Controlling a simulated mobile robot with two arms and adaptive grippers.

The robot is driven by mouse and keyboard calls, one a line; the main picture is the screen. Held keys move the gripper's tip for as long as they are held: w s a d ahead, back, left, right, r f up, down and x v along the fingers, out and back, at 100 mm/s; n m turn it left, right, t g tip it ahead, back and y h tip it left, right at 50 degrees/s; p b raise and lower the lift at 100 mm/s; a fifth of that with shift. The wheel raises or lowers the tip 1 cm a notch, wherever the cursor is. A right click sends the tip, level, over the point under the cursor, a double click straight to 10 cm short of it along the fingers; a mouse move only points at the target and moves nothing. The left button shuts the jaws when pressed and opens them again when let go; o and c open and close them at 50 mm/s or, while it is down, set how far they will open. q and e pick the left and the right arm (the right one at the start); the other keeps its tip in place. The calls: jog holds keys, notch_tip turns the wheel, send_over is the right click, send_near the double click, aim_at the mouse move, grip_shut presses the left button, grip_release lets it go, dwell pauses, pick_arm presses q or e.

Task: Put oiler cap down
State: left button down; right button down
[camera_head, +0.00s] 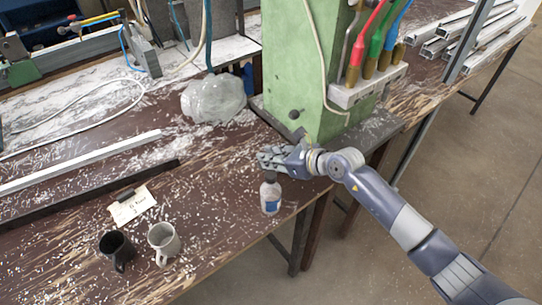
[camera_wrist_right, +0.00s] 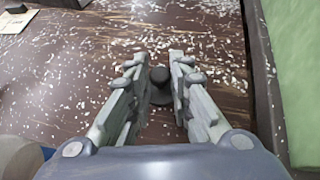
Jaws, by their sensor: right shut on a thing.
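My right gripper (camera_head: 264,158) is low over the bench's front right part, behind the oiler bottle. In the right wrist view its two fingers (camera_wrist_right: 159,82) are closed in on a small dark cap (camera_wrist_right: 160,88), with a round knob and a wider rim. I cannot tell whether the cap touches the bench top. In the head view the fingers hide the cap. The clear bottle with a blue label (camera_head: 270,196) stands upright just in front of the gripper. A pale, blurred part of it shows in the right wrist view (camera_wrist_right: 18,158). My left gripper is not in view.
A green machine column (camera_head: 300,65) stands close behind the right gripper. A dark mug (camera_head: 117,248) and a white mug (camera_head: 163,240) stand front left near a paper note (camera_head: 131,205). A cloudy plastic bag (camera_head: 213,98) lies behind. Shavings litter the brown bench (camera_head: 215,185).

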jog(key=c, duration=1.9)
grip_release()
jog(key=shift+f, duration=0.1)
jog(key=o, duration=0.4)
jog(key=shift+o, duration=0.2)
jog(key=shift+r, duration=0.25)
jog(key=shift+s+d+r, duration=0.1)
jog(key=shift+s+d, duration=0.15)
jog(key=shift+d, duration=0.05)
jog(key=b+v, duration=0.1)
jog(key=v, duration=0.9)
jog(key=shift+s+d+r, duration=0.35)
jog(key=shift+r, duration=0.05)
